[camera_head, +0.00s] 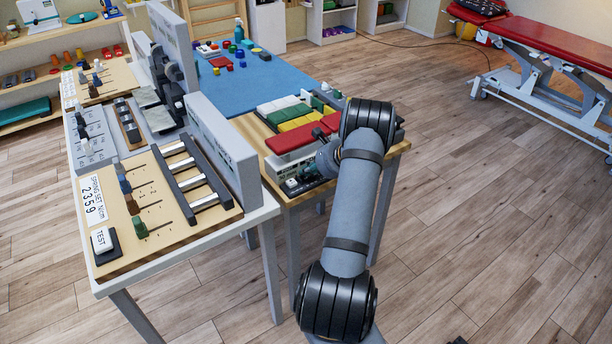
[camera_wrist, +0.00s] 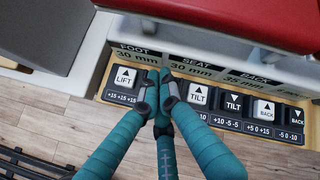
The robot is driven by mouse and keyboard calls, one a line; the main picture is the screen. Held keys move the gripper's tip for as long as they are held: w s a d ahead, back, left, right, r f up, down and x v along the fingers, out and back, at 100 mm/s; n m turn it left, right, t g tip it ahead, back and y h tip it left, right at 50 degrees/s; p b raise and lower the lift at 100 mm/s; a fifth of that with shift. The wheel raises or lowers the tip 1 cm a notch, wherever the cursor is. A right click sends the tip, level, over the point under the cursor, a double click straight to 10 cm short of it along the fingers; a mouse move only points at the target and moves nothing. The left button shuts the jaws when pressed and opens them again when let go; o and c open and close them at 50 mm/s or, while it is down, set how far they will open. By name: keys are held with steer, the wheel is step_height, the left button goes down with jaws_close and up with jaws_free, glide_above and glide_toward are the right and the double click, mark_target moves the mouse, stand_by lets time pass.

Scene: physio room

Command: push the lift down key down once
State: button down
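A control panel (camera_wrist: 215,118) with a row of labelled keys lies under my gripper in the wrist view. The lift up key (camera_wrist: 124,77) is white with an up arrow, at the left end. A key there, where the lift down key would sit, is hidden by the fingertips. I cannot tell whether the tips touch it. In the head view the panel (camera_head: 292,184) is partly covered by my arm.
More keys, tilt down (camera_wrist: 233,103), back up (camera_wrist: 264,110) and back down (camera_wrist: 297,117), sit close by on the right. A red pad (camera_wrist: 240,20) overhangs behind the panel. A grey block (camera_wrist: 45,35) stands at the left. Wooden floor lies in front.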

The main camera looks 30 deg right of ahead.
mark_target(308, 178)
steer(key=shift+r, duration=0.1)
steer(key=shift+r+p, duration=0.5)
steer(key=shift+r, duration=0.25)
steer(key=shift+r+p, duration=1.6)
steer(key=shift+r, duration=0.95)
steer(key=shift+s+d, duration=0.1)
steer(key=shift+d, duration=0.05)
